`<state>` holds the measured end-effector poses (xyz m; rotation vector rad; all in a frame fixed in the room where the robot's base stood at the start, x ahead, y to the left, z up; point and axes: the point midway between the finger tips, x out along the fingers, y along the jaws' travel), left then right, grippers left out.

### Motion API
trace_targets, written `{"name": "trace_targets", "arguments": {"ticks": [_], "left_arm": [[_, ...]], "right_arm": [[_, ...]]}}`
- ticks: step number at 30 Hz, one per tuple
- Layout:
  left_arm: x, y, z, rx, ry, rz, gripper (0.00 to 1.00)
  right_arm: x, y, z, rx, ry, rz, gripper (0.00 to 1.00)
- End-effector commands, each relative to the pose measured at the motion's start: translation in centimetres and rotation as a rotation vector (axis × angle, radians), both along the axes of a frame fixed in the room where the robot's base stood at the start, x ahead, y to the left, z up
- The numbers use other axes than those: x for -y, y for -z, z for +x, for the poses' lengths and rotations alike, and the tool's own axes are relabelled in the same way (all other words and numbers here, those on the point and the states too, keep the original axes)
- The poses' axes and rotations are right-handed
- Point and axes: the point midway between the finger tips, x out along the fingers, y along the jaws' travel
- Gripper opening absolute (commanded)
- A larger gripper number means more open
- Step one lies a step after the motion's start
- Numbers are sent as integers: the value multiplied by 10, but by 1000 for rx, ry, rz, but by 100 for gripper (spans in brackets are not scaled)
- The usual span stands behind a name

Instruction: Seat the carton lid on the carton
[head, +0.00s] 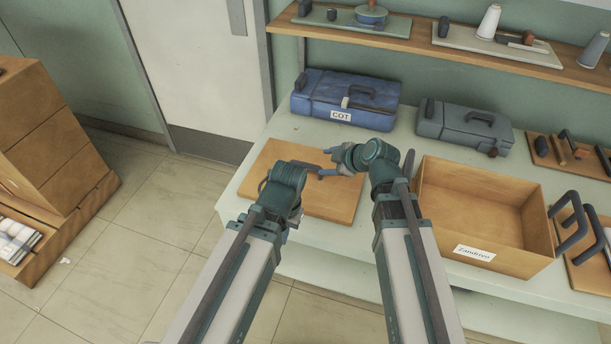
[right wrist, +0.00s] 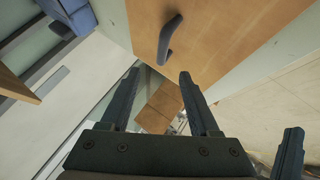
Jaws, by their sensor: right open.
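The carton (head: 487,205) is an open, empty orange-brown box with a white label, standing on the pale table at the right. The carton lid (head: 338,205) is a flat orange-brown panel lying on the table to the carton's left. Its dark handle shows in the right wrist view (right wrist: 168,40); in the head view it is partly hidden by my grippers. My right gripper (head: 327,163) is open and empty, its fingers pointing left over the lid. My left gripper (head: 308,172) is over the lid's left half; its fingers are hard to make out.
A blue case (head: 345,100) and a grey case (head: 464,130) stand behind the lid and carton. A board with dark handles (head: 590,265) lies right of the carton. A shelf (head: 420,48) with small items runs along the wall. A wooden cabinet (head: 50,140) stands at the left.

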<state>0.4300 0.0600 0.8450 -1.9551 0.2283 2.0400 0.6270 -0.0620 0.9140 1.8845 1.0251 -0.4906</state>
Motion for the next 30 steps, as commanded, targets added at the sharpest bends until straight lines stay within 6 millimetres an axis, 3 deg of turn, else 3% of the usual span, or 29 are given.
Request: {"name": "trace_targets", "arguments": {"ticks": [15,24,30], "left_arm": [[0,56,0,0,0,0,0],[0,60,0,0,1,0,0],[0,76,0,0,1,0,0]], "right_arm": [[-34,57,44,-3,-1,-1,62],[-40,60,49,-2,0,0,62],[-49,76,58,-2,-1,0,62]]}}
